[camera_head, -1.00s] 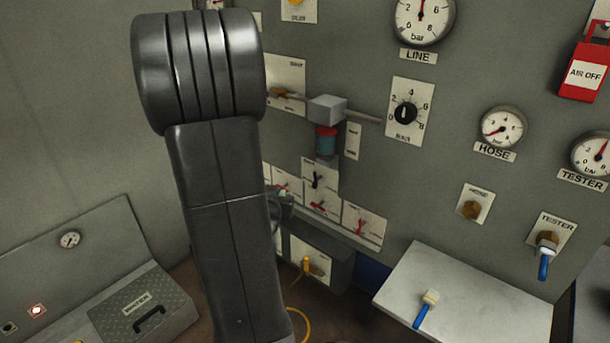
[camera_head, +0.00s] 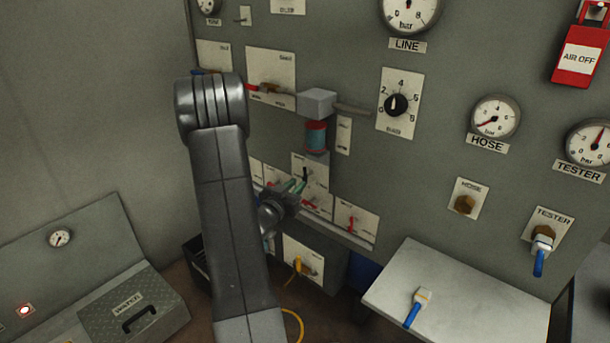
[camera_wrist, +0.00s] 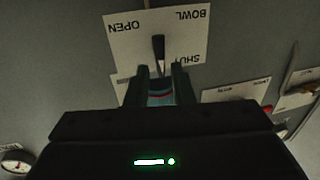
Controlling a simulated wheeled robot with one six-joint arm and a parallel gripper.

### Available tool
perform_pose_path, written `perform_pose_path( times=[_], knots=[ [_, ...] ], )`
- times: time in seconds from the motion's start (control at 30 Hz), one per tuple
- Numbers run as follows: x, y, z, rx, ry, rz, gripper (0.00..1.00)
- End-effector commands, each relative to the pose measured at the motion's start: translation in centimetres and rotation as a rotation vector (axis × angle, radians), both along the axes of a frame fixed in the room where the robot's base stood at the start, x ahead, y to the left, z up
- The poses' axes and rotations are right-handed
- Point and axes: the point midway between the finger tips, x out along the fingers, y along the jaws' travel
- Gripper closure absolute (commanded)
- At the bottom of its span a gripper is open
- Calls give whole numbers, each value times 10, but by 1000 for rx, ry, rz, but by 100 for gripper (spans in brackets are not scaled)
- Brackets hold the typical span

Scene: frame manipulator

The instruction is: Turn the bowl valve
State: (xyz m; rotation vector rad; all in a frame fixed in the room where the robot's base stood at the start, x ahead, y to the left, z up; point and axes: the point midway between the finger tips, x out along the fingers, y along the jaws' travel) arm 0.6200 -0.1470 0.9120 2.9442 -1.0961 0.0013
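The bowl valve is a small black lever (camera_wrist: 158,47) on a white plate (camera_wrist: 185,45) marked BOWL, OPEN and SHUT, which appears upside down in the wrist view. In the head view the lever (camera_head: 304,174) stands just beyond my gripper (camera_head: 294,185), on the panel below the blue and red bowl (camera_head: 316,136). In the wrist view my gripper (camera_wrist: 160,70) is open, its two green fingers apart and pointing at the plate. The lever lies in line with the gap between them; I cannot tell whether they touch it. Part of the blue and red bowl shows between the fingers.
Plates with red levers (camera_head: 351,224) sit beside and below the bowl valve. A grey block (camera_head: 317,102) with a pipe is above it. A light shelf (camera_head: 455,300) with a blue-handled tool (camera_head: 417,308) juts out at lower right. A grey case (camera_head: 130,310) stands at lower left.

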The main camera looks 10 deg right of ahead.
Motion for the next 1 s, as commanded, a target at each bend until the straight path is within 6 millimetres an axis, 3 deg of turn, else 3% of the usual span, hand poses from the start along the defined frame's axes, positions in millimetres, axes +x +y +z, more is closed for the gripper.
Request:
perform_pose_path(
  times=[0.3, 0.73, 0.77, 0.87, 1.0],
  knots=[
    [40, -36, 1, 0, 0, -1, 79],
    [49, -43, 0, 1, 1, 1, 79],
    [49, -43, 0, 1, 1, 1, 81],
    [49, -42, 0, 1, 1, 1, 100],
    [49, -42, 0, 1, 1, 1, 100]
  ],
)
